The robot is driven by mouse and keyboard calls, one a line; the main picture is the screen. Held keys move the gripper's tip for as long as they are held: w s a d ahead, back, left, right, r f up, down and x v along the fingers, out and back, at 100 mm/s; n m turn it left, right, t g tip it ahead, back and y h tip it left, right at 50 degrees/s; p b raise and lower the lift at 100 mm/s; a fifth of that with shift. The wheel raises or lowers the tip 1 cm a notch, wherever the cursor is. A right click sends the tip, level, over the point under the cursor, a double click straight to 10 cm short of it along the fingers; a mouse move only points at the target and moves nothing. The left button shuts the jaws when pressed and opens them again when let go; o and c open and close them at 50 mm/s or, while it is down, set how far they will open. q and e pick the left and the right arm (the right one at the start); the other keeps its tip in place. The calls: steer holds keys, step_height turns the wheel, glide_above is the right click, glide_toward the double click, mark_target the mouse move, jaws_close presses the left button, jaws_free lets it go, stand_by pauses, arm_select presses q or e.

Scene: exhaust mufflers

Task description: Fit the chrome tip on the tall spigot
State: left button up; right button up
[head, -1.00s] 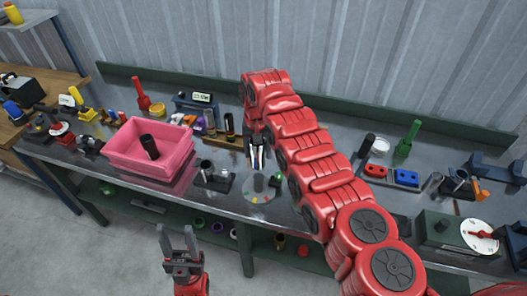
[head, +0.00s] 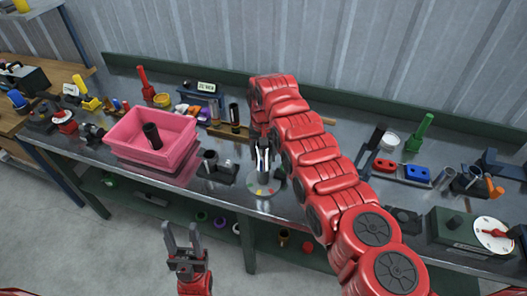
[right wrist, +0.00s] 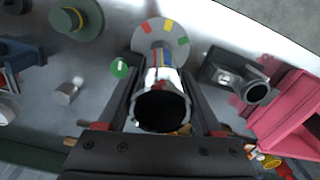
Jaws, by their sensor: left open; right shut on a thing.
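My right gripper (head: 263,158) is shut on a chrome tube, the chrome tip (right wrist: 162,85), which shows between its fingers with its dark open end toward the wrist camera. The tip is over a pale round disc (head: 262,186) with coloured marks, also seen in the right wrist view (right wrist: 150,36); I cannot tell whether they touch. A dark block with upright stubs (head: 222,172) stands just left of the disc; it shows in the right wrist view (right wrist: 238,78) too. I cannot tell which stub is the tall spigot. My left gripper (head: 182,238) is open and empty in front of the bench.
A pink bin (head: 180,155) holding a black cylinder (head: 152,135) stands left of the block. A box with a dial (head: 470,232), red and blue blocks (head: 417,174) and a green-handled tool (head: 420,132) are at right. A lower shelf (head: 150,210) runs under the bench.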

mark_target(264, 168)
steer(key=shift+f, duration=0.5)
steer(key=shift+f+b, duration=0.75)
steer(key=shift+b, duration=0.1)
steer(key=shift+f, duration=0.1)
steer(key=shift+f+b, duration=1.8)
steer(key=shift+f, duration=0.3)
steer(key=o, duration=1.3)
steer(key=shift+r, duration=0.15)
